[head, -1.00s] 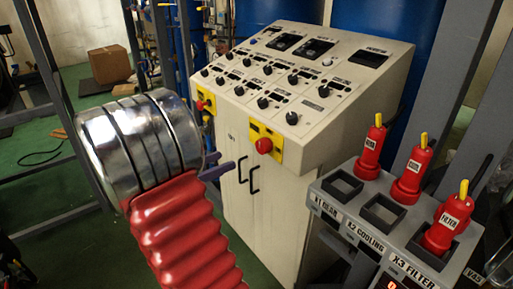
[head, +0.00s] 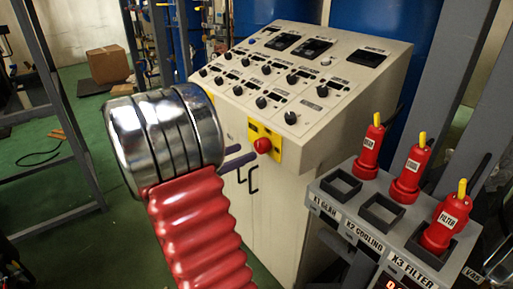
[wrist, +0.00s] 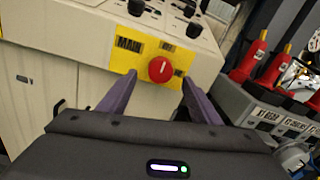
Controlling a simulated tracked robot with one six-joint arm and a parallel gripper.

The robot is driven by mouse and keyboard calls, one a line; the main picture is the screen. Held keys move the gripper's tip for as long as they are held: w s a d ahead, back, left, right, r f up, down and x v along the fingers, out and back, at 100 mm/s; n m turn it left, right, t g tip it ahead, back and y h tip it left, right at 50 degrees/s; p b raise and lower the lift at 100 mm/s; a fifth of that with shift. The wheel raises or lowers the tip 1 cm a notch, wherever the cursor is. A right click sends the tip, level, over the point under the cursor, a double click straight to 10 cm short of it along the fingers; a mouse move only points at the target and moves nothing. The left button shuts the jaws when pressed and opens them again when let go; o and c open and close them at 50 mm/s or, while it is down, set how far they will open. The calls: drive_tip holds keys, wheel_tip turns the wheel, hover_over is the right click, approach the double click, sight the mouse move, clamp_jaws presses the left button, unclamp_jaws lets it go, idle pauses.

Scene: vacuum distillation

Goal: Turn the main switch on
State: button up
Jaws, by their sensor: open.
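The main switch is a round red knob (head: 263,145) on a yellow plate (head: 277,152) at the front right of the cream control cabinet (head: 238,160). In the wrist view the red knob (wrist: 161,69) carries a white mark that stands near upright, and the plate reads MAIN (wrist: 129,44). My gripper (wrist: 156,82) is open, with its two purple fingers apart on either side of the knob and a little below it. In the head view the fingers (head: 246,156) point at the knob from the left. I cannot tell whether they touch it.
Black knobs (head: 262,102) line the sloped panel above. Red plugs (head: 406,174) stand on a grey socket box (head: 330,203) to the right, close to the cabinet.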

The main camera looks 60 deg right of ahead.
sight(258, 146)
drive_tip(key=x, duration=0.6)
drive_tip(key=shift+s+d, duration=0.15)
drive_tip(key=shift+d, duration=0.1)
drive_tip(key=shift+c, duration=0.5)
drive_tip(key=c, duration=0.9)
